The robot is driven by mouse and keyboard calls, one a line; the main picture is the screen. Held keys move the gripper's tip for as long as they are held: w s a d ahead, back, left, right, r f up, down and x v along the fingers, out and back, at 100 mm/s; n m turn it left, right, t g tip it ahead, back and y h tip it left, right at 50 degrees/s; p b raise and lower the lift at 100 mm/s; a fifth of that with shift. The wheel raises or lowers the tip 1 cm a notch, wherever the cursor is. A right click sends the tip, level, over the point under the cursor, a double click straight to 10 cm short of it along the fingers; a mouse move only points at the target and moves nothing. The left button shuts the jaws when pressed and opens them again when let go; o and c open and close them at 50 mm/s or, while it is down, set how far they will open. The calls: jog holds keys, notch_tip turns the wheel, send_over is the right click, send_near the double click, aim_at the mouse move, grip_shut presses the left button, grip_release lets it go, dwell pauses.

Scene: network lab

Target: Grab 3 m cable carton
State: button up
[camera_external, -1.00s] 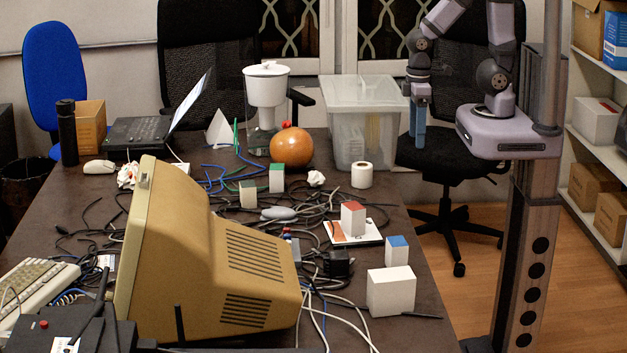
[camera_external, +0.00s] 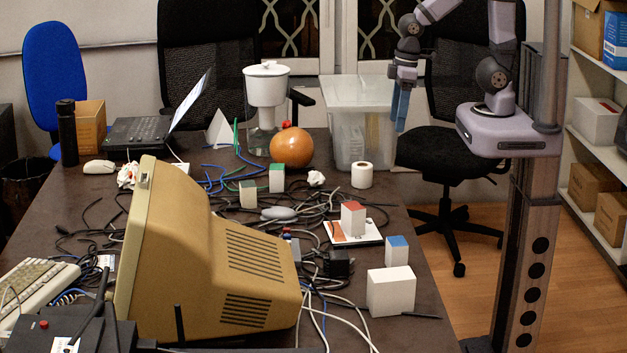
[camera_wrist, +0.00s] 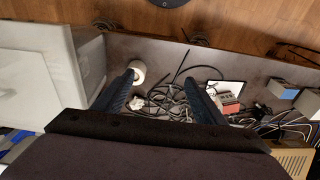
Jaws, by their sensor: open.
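No length marking is readable, so I cannot tell which carton is the 3 m one. A small white carton with a red top (camera_external: 353,219) stands on a white sheet and shows in the wrist view (camera_wrist: 230,104). A blue-topped carton (camera_external: 397,252) stands nearer the table's right edge, also in the wrist view (camera_wrist: 284,91). Two small cartons with greenish tops, one left (camera_external: 247,195) and one right (camera_external: 277,178), stand further back. My gripper (camera_external: 401,122) is open and empty, high beside the clear bin; its two fingers show in the wrist view (camera_wrist: 171,82).
A clear lidded bin (camera_external: 350,130) stands at the table's back right corner. A paper roll (camera_external: 362,175) is in front of it. Tangled cables (camera_external: 290,225), a larger white box (camera_external: 391,292), an orange ball (camera_external: 291,148) and a beige monitor (camera_external: 215,265) crowd the table.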

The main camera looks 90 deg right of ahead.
jog(key=w+d+t+p, duration=0.2)
jog(key=w+t, duration=0.4)
jog(key=w, duration=1.4)
jog(key=m+t+h+p, duration=0.1)
jog(key=t+p, duration=0.1)
jog(key=t, duration=0.4)
send_over(281, 167)
jog(key=f, duration=1.6)
jog(key=shift+w+d+f, duration=0.15)
jog(key=shift+w+d, duration=0.05)
jog(key=shift+w, duration=0.1)
jog(key=shift+x, duration=2.4)
jog(key=shift+c, duration=0.6)
jog(key=c, duration=1.1)
